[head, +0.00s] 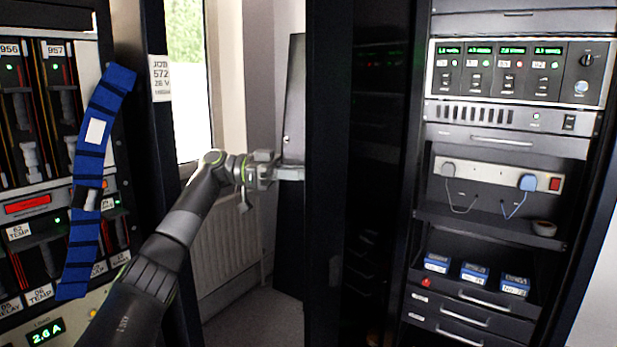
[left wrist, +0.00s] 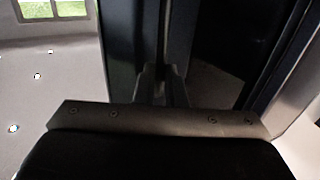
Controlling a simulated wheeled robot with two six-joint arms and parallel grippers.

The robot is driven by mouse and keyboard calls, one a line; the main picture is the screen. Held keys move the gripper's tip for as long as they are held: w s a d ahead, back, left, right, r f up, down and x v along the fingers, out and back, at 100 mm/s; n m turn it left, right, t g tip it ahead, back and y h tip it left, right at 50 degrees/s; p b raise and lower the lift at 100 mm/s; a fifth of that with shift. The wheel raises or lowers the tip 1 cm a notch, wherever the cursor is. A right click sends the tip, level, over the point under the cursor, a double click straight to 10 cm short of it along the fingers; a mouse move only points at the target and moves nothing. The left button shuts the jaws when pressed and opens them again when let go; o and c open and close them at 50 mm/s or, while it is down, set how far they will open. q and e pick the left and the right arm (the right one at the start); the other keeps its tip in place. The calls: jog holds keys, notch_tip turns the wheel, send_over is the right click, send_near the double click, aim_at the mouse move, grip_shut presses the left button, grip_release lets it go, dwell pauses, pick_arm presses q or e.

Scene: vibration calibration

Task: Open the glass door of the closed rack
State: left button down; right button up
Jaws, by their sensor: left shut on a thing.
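The rack (head: 500,130) stands at the right in the head view, its front uncovered. Its glass door (head: 375,170) stands swung out from the rack's left side, with faint lights reflected in the dark pane. My left gripper (head: 291,173) is at the outer left edge of the door's dark frame (head: 324,120). It is shut, apparently on the door's handle or edge; the frame hides the exact contact. In the left wrist view the fingers (left wrist: 162,85) meet a dark upright part of the door (left wrist: 130,35). My right gripper is not in view.
A second rack (head: 50,130) with a blue strap (head: 85,235) stands at the left, close to my left arm. Behind the arm are a window (head: 187,80), a radiator (head: 228,240) and a dark upright panel (head: 294,95). Some floor (head: 260,320) is clear between the racks.

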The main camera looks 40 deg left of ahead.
pick_arm(q)
jog(key=a, duration=0.1)
jog(key=w+a, duration=0.1)
jog(key=a, duration=0.2)
jog(key=shift+w+a+r+p, duration=0.15)
jog(key=shift+w+a+p, duration=0.15)
jog(key=shift+a+p, duration=0.1)
dwell(0.4)
jog(key=c, duration=1.8)
grip_release()
jog(key=shift+w+d, duration=0.15)
jog(key=shift+w, duration=0.05)
jog(key=shift+o, duration=1.4)
jog(key=shift+w+d+f, duration=0.3)
jog(key=shift+w, duration=0.2)
jog(key=shift+s+a, duration=0.15)
jog(key=shift+s, duration=0.05)
jog(key=shift+a, duration=0.1)
